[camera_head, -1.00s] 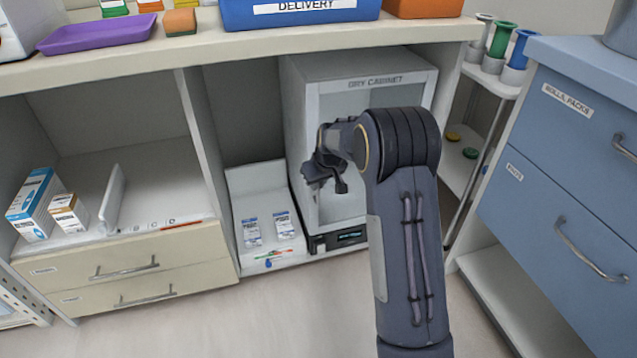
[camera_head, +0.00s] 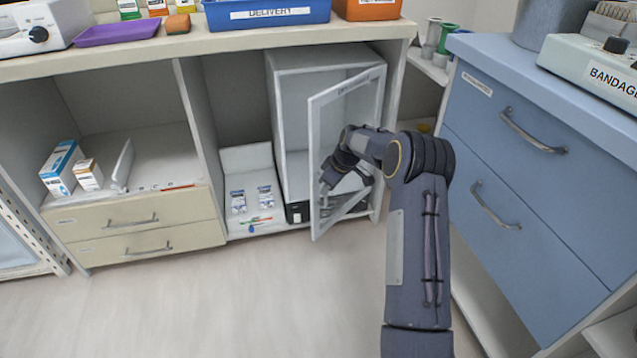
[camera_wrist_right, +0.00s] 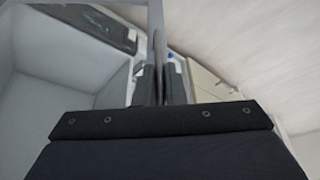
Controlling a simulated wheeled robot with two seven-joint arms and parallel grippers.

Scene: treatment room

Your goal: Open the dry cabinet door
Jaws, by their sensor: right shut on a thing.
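The dry cabinet (camera_head: 310,60) is a pale grey box in the open bay under the counter. Its door (camera_head: 315,125), a pale frame with a clear pane, is hinged at the right and stands partly open, swung out toward me. My right gripper (camera_head: 328,186) is at the door's free left edge, shut on the door handle. In the right wrist view the two dark fingers (camera_wrist_right: 158,86) close around a thin upright part by the door frame; the exact contact is hard to see. The cabinet's inside (camera_head: 297,150) shows through the gap. My left gripper is not in view.
A blue drawer unit (camera_head: 540,190) stands close to the right of my right arm. A white holder (camera_head: 245,160) with small packs sits left of the cabinet. Beige drawers (camera_head: 150,230) are further left. The floor (camera_head: 230,300) in front is clear.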

